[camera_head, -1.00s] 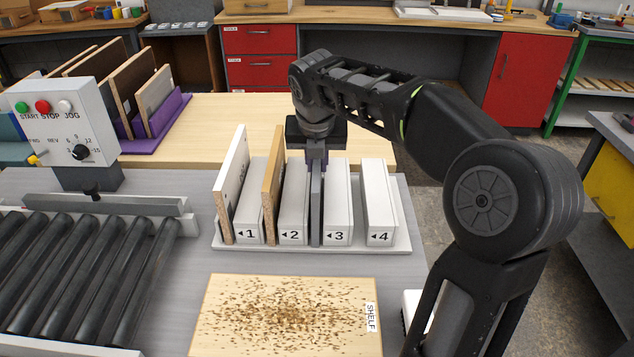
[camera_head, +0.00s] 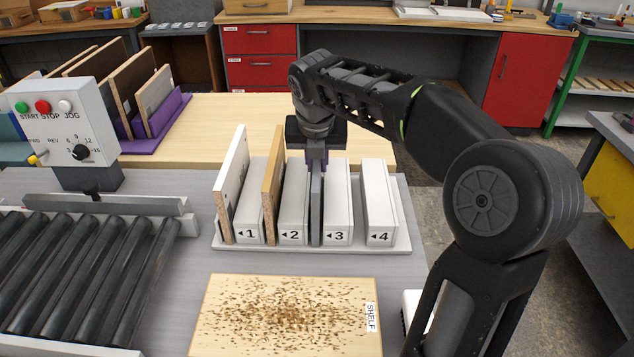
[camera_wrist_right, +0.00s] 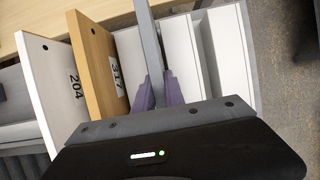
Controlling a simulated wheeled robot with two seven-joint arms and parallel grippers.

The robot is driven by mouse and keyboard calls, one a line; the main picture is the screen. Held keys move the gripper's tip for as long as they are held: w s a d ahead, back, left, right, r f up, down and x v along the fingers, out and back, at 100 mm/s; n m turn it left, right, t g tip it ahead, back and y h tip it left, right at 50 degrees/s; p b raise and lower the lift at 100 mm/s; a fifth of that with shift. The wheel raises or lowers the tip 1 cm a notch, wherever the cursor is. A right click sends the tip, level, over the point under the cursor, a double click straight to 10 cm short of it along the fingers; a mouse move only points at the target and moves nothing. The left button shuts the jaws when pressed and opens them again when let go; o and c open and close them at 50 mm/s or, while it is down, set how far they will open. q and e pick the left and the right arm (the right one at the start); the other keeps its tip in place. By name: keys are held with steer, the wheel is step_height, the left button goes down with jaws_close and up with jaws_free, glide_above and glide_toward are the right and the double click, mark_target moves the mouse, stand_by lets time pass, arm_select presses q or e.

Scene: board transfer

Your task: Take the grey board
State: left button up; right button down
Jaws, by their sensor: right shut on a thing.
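The grey board (camera_head: 317,205) stands upright in the white slotted rack (camera_head: 228,243), in the slot between the blocks marked 2 and 3. My right gripper (camera_head: 317,158) is above the rack, its fingers shut on the board's top edge. In the right wrist view the grey board (camera_wrist_right: 150,50) runs between the purple fingertips (camera_wrist_right: 159,92). The board's lower part is still down in the slot. My left gripper is not in view.
A white board (camera_head: 232,185) and a wood-coloured board (camera_head: 272,185) stand in the slots to the left. A speckled board labelled SHELF (camera_head: 290,315) lies in front. A roller conveyor (camera_head: 80,270) and a control box (camera_head: 65,125) are at left. A purple rack (camera_head: 160,120) with boards stands behind.

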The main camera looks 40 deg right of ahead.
steer(key=shift+r, duration=0.1)
step_height(320, 180, up, 10)
steer(key=shift+f+p, duration=0.1)
steer(key=shift+p, duration=0.6)
stand_by(0.6)
